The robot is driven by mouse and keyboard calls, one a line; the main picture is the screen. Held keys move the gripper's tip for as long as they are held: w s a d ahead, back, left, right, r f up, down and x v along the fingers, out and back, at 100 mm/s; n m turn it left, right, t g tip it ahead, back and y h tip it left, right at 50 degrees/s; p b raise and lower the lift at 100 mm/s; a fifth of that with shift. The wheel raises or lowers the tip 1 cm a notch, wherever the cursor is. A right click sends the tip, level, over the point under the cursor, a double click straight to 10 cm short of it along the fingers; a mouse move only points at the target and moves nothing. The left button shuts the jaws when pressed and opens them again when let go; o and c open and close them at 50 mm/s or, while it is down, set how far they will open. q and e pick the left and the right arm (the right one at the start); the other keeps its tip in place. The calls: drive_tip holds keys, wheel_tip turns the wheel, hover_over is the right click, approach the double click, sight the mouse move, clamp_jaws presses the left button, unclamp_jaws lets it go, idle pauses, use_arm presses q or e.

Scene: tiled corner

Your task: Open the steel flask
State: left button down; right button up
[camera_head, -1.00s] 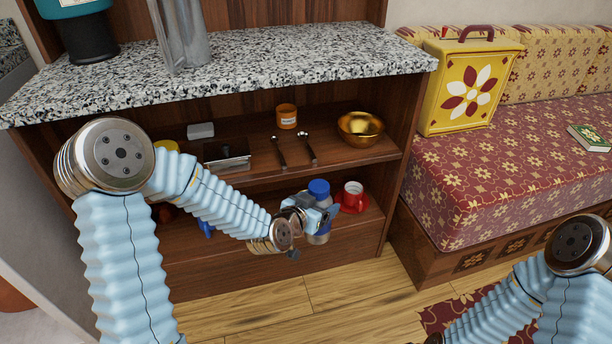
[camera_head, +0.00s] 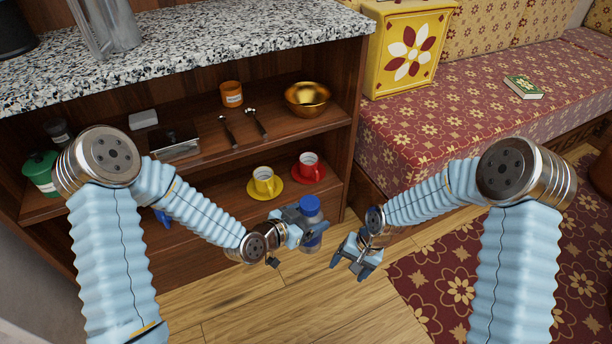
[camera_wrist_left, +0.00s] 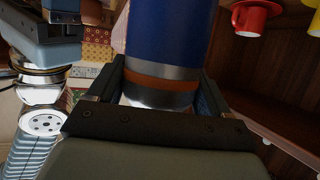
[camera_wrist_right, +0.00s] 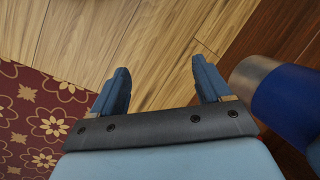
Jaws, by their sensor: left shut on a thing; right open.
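The steel flask (camera_head: 312,242) has a blue cap (camera_head: 310,204) and a blue and silver body. It stands roughly upright in front of the shelf. My left gripper (camera_head: 303,224) is shut on it from the left. In the left wrist view the flask (camera_wrist_left: 168,35) fills the space between the fingers, with a blue part, a steel ring and a brown-orange band. My right gripper (camera_head: 352,266) is open and empty, to the right of the flask, a little lower and apart from it. The right wrist view shows the flask (camera_wrist_right: 256,78) beyond the right finger.
A yellow cup (camera_head: 264,180) and a red cup (camera_head: 309,163) stand on saucers on the lower shelf, behind the flask. A gold bowl (camera_head: 307,97) sits on the shelf above. The wooden floor (camera_head: 300,300) below is clear, with a red rug (camera_head: 450,285) at the right.

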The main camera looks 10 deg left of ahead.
drive_tip(key=w+r+m+h, duration=0.3)
drive_tip(key=w+r, duration=0.6)
drive_tip(key=r, duration=0.4)
wheel_tip(320, 180, up, 13)
drive_tip(key=m+t, duration=0.1)
hover_over(307, 201)
drive_tip(key=shift+w+d, duration=0.1)
drive_tip(key=shift+d, duration=0.1)
drive_tip(key=shift+a+f, duration=0.15)
drive_tip(key=shift+a, duration=0.05)
wheel_tip(307, 201, down, 8)
drive_tip(key=shift+r, duration=0.25)
